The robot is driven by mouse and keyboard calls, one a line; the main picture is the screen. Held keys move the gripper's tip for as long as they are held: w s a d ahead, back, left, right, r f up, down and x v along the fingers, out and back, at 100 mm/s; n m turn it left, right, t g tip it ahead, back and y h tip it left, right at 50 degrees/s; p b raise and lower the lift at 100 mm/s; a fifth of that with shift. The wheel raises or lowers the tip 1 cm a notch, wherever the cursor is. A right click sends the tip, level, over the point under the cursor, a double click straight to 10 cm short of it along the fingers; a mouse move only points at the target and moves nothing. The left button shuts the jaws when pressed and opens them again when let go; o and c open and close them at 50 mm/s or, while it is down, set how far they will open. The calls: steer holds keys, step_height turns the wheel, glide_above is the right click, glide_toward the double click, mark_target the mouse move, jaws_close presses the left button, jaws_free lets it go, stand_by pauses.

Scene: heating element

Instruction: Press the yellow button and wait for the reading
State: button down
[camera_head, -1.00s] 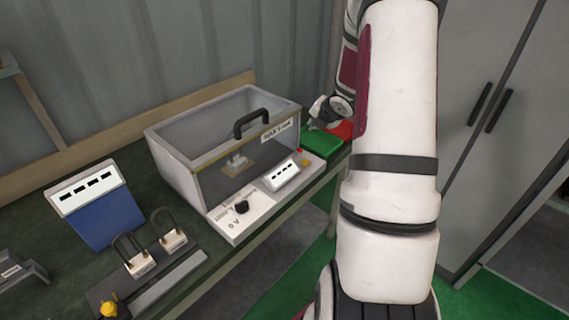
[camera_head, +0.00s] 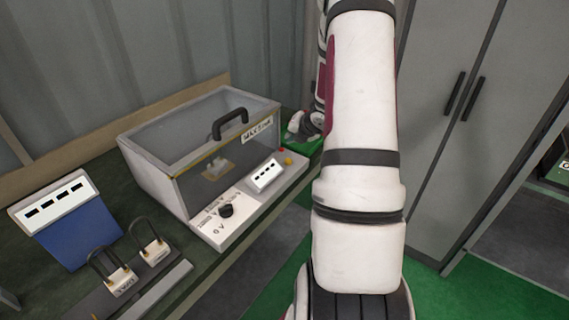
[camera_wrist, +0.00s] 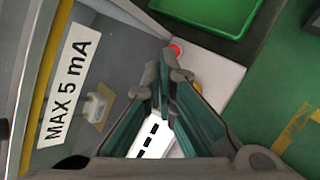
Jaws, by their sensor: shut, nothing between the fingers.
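The yellow button (camera_head: 288,160) sits on the right part of the white control panel (camera_head: 238,218), in front of the clear-sided box (camera_head: 165,165). In the wrist view, the yellow button (camera_wrist: 196,87) is partly covered by my right finger. My gripper (camera_wrist: 162,75) is shut and empty, with its tips over the panel close to the button. I cannot tell whether it touches. The display (camera_head: 267,174) shows several dark, blank-looking slots. In the wrist view my fingers partly cover the display (camera_wrist: 150,138). In the head view my arm hides the fingertips.
A red button (camera_wrist: 176,49) is beside the yellow one. A black knob (camera_head: 226,210) is on the panel's left. A green tray (camera_wrist: 222,18) lies beyond the panel. A blue meter (camera_head: 80,240) and two padlock-like pieces stand left. A grey cabinet (camera_head: 430,160) is right.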

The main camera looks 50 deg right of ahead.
mark_target(290, 160)
steer(key=shift+f+b, duration=1.85)
steer(key=shift+f, duration=0.95)
steer(key=shift+f, duration=0.15)
steer(key=shift+f+b, duration=0.25)
steer(key=shift+b, duration=0.1)
steer(key=shift+f+b, duration=0.4)
steer(key=shift+f, duration=0.1)
steer(key=shift+r, duration=0.2)
steer(key=shift+r+p, duration=0.7)
steer(key=shift+r, duration=0.1)
step_height(290, 160, up, 5)
steer(key=p, duration=0.4)
steer(key=shift+s, duration=0.1)
